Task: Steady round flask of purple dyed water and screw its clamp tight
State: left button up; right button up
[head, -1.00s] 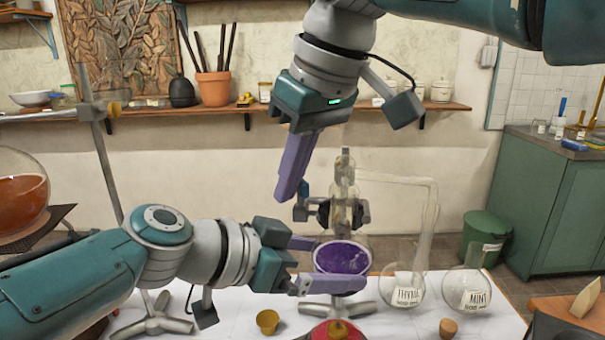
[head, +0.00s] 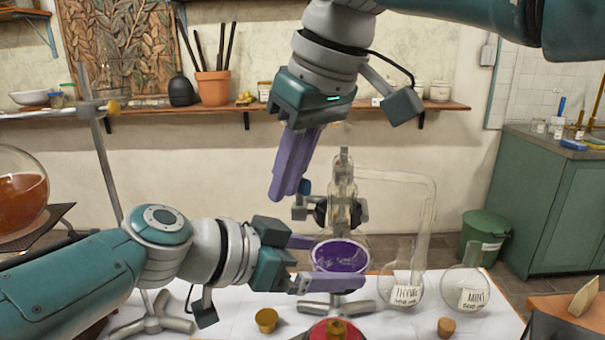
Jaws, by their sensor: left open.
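The round flask of purple dyed water (head: 340,256) stands at the centre, below a metal clamp (head: 340,208) on a stand. My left gripper (head: 335,264) is open, with one finger at the flask's left side and the other across its lower front. I cannot tell whether the fingers touch the glass. My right gripper (head: 287,194) hangs from above, its purple fingers pointing down just left of the clamp. A small blue screw end (head: 304,187) shows right beside its fingertips. The fingers overlap in this view, so their gap and any contact with the screw are unclear.
Clear flasks labelled Thyme (head: 406,292) and Mint (head: 473,294) stand right of the purple flask, with glass tubing (head: 428,215) above. A yellow cup (head: 266,320), a cork (head: 447,327) and a red object (head: 335,330) are in front. An amber flask (head: 20,200) is at left.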

jog(key=shift+w+d+f, duration=0.1)
jog(key=shift+w+d, duration=0.25)
jog(key=shift+w, duration=0.05)
jog(key=shift+o, duration=0.4)
jog(key=shift+s+a, duration=0.15)
jog(key=shift+a, duration=0.05)
jog(key=shift+o, duration=1)
jog(key=shift+s+r, duration=0.1)
jog(key=shift+r, duration=0.5)
jog(key=s+a+v, duration=0.1)
jog(key=v, duration=0.9)
jog(key=shift+s, duration=0.3)
jog(key=shift+r, duration=0.1)
